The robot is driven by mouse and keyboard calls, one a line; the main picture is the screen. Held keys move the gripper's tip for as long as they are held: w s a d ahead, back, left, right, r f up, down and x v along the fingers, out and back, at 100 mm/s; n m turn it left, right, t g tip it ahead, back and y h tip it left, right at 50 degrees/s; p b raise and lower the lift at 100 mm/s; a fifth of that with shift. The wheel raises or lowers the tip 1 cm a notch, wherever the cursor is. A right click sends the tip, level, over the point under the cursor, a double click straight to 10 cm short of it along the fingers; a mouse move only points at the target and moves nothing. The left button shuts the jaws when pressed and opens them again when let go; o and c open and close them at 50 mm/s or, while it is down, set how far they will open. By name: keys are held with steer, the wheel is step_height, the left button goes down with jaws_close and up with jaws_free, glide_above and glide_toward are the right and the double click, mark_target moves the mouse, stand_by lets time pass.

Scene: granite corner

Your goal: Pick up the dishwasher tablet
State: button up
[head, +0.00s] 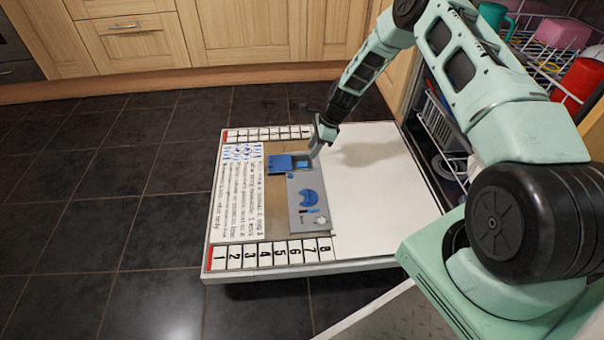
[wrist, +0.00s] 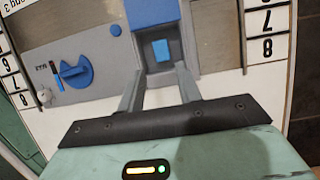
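The dishwasher tablet (wrist: 161,50) is a small blue block in the grey recessed compartment (wrist: 150,22) of the dispenser. It also shows as a small blue patch in the head view (head: 303,163). A blue lid (head: 279,164) lies slid back beside the compartment; it shows in the wrist view (wrist: 150,11) too. My gripper (wrist: 160,76) is open and empty. Its two fingertips are apart at the near edge of the compartment, either side of the tablet's line, and do not visibly touch the tablet. In the head view my gripper (head: 317,147) is tilted down over the compartment.
The grey dispenser panel (head: 298,222) with a blue dial (head: 310,198) is set in the open white dishwasher door (head: 375,222). Numbered strips line the door's edges. A rack (head: 432,125) with dishes, including a red cup (head: 580,84), stands at the right. Dark tiled floor lies left.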

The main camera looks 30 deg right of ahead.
mark_target(303, 164)
steer(key=shift+b+x, duration=0.3)
steer(key=shift+x, duration=0.7)
steer(key=b+x, duration=0.4)
steer(key=x, duration=0.1)
steer(key=shift+w+d, duration=0.1)
steer(key=shift+w, duration=0.05)
steer(key=c, duration=0.7)
